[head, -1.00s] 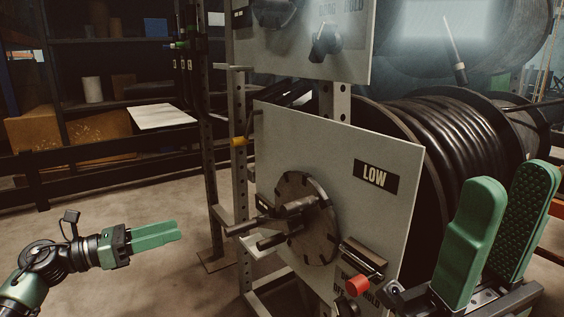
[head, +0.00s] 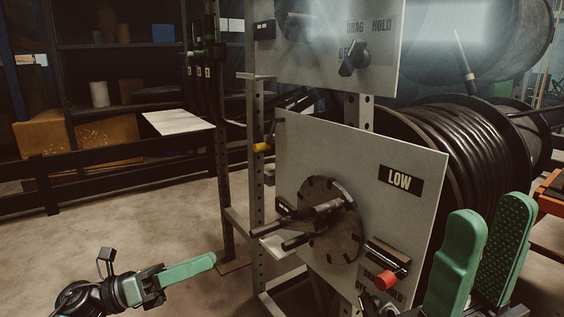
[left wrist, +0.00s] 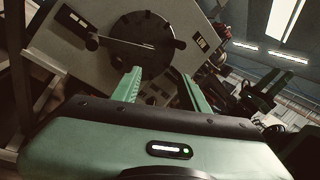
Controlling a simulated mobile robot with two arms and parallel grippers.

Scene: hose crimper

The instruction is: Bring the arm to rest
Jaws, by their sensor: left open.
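My left gripper (head: 187,270) is at the lower left in the head view, over bare floor and apart from the hose reel panel. Its green fingers also show in the left wrist view (left wrist: 161,88), spread apart with nothing between them. My right gripper (head: 482,255) is at the lower right in the head view, close to the camera and in front of the hose reel. Its two green fingers stand upright with a gap between them and nothing held. The lower panel marked LOW (head: 345,135), with its round dark hub (head: 330,215), stands between the two grippers.
A red knob (head: 385,280) sticks out of the lower panel near my right gripper. Black hose (head: 435,135) is wound on a reel behind the panel. A metal post (head: 257,190) stands at the panel's left. The floor (head: 130,220) at the left is clear.

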